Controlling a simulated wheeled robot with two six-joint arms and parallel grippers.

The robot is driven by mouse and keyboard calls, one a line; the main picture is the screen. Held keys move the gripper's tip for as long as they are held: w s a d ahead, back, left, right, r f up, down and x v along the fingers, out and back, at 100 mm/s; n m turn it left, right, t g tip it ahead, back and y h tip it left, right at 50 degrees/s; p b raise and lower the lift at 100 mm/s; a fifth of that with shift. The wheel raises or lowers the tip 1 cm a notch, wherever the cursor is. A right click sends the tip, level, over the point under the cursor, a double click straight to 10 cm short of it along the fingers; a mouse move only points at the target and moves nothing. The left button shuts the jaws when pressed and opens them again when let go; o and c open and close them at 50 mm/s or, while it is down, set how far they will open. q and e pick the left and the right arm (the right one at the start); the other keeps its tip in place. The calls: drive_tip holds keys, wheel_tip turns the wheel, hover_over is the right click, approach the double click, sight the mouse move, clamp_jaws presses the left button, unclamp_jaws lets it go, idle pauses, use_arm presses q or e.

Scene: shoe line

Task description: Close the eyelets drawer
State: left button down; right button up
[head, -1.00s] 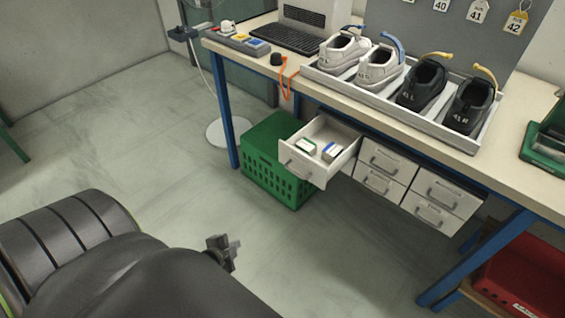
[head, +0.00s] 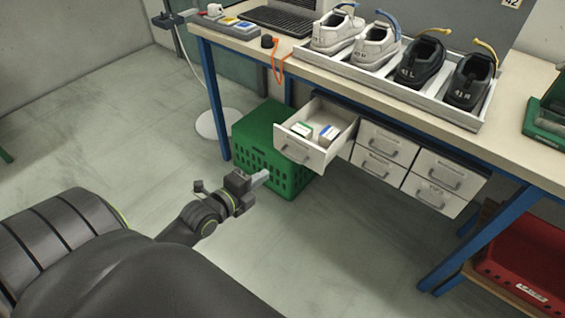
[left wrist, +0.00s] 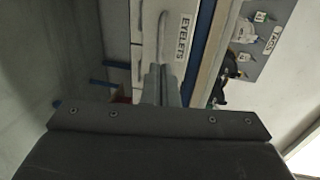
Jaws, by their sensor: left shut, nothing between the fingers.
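The eyelets drawer (head: 311,158) is pulled out at the left end of the drawer block under the bench. In the left wrist view a drawer front with a handle and the label EYELETS (left wrist: 182,37) shows beyond the fingertips. My left gripper (head: 262,178) is shut and empty, in front of the open drawer and a little to its lower left, apart from it in the head view. Its closed fingers (left wrist: 162,84) point towards the labelled front in the left wrist view. My right gripper is not in view.
Several shut drawers (head: 384,150) sit right of the open one. A green crate (head: 258,130) stands on the floor behind and left of it. A blue table leg (head: 209,95) is further left. A shoe tray (head: 425,95) stands on the bench. The floor in front is clear.

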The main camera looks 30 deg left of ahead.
use_arm(q)
drive_tip(key=a+x, duration=0.1)
drive_tip(key=x, duration=0.8)
drive_tip(key=shift+w+d, duration=0.2)
drive_tip(key=shift+d, duration=0.3)
drive_tip(key=shift+f, duration=0.1)
drive_tip(key=shift+w, duration=0.1)
